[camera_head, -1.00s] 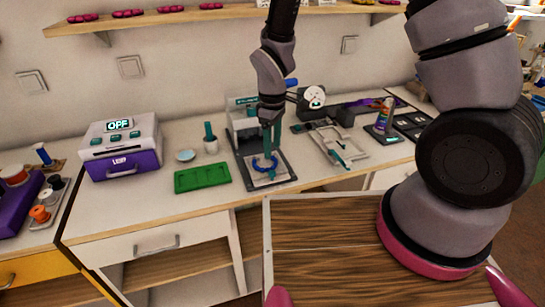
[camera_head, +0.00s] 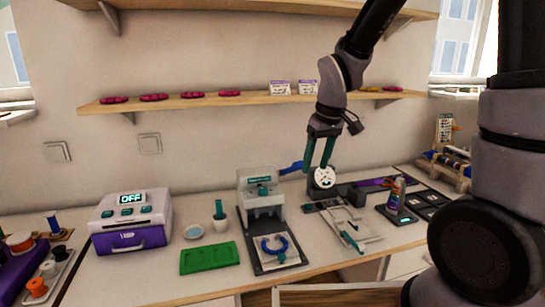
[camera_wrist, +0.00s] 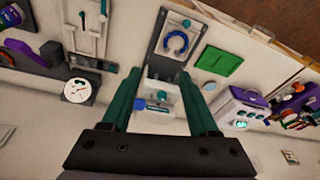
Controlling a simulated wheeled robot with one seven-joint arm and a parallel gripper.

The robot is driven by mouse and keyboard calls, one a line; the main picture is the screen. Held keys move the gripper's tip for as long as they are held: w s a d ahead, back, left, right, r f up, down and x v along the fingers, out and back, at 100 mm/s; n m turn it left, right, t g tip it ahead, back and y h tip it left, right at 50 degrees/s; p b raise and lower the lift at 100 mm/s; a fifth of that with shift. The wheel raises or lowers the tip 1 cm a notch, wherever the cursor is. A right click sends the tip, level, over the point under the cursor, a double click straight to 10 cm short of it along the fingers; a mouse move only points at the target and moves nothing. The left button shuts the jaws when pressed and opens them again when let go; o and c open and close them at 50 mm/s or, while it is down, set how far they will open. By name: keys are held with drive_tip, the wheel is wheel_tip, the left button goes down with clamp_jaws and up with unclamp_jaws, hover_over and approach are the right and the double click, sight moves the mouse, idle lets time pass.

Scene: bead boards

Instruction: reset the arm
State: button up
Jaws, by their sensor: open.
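My gripper (camera_head: 317,168) is raised above the back of the worktop, right of the white press. Its two teal fingers are apart with nothing between them; they also show in the wrist view (camera_wrist: 162,76). A blue open ring of beads (camera_head: 268,254) lies on the pale plate of the press (camera_head: 262,206), clear of my gripper. The ring shows at the top of the wrist view (camera_wrist: 168,46).
A green tray (camera_head: 209,258) and a purple and white oven reading OFF (camera_head: 130,222) stand to the left. A wooden shelf (camera_head: 250,100) runs along the wall behind my arm.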

drive_tip(key=s+d+r+m+t, duration=0.2)
drive_tip(key=s+d+r+m, duration=0.3)
drive_tip(key=r, duration=0.4)
drive_tip(key=s+d+r+m+t, duration=0.3)
drive_tip(key=s+d+r+m, duration=0.2)
drive_tip(key=d+r, duration=0.3)
drive_tip(key=shift+s+d+r, duration=0.15)
drive_tip(key=shift+s+r, duration=0.55)
drive_tip(key=shift+s, duration=0.15)
